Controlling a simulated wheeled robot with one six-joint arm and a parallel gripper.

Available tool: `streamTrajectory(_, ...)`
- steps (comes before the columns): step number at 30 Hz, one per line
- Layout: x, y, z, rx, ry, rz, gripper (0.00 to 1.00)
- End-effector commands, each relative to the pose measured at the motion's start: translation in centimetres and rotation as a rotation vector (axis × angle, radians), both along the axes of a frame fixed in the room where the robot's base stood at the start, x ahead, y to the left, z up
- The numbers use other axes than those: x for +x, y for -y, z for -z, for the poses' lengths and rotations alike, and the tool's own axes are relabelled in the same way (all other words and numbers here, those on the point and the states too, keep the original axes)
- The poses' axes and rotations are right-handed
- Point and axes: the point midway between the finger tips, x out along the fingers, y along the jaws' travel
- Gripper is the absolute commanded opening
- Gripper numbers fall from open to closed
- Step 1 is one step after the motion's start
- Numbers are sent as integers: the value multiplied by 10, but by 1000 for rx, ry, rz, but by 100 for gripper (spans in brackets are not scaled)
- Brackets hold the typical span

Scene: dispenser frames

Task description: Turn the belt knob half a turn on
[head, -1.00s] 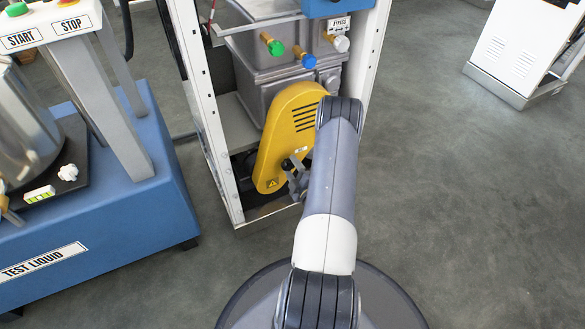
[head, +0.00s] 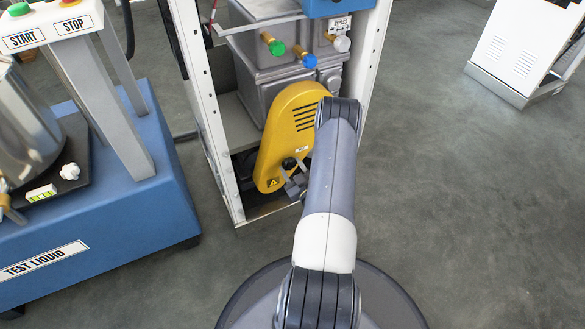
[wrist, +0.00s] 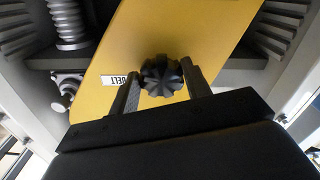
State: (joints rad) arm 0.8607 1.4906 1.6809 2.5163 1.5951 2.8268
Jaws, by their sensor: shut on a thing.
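The belt knob (wrist: 162,76) is a black, lobed knob on the yellow belt cover (wrist: 205,30). In the wrist view it sits between the two fingers of my gripper (wrist: 160,82), which is shut on it. A white label reading BELT (wrist: 121,79) is beside the knob on the cover and appears upside down. In the head view the yellow cover (head: 285,130) stands low in the white frame. The dark knob (head: 290,164) shows at my gripper (head: 295,178), and my arm hides part of the cover's right side.
The white dispenser frame (head: 205,110) has posts on both sides of the cover. Green (head: 276,48), blue (head: 309,61) and white (head: 342,44) knobs are above it. A blue test liquid stand (head: 140,215) is at left.

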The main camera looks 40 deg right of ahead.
Motion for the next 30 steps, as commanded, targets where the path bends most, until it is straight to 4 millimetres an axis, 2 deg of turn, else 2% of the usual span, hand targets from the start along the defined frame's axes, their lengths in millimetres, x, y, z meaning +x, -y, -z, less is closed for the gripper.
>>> streamTrajectory(9,0,0,1,130,29,1,23)
streamTrajectory(26,0,-1,1,159,36,1,23)
streamTrajectory(27,0,-1,1,159,36,1,47)
streamTrajectory(30,0,-1,1,159,37,1,55)
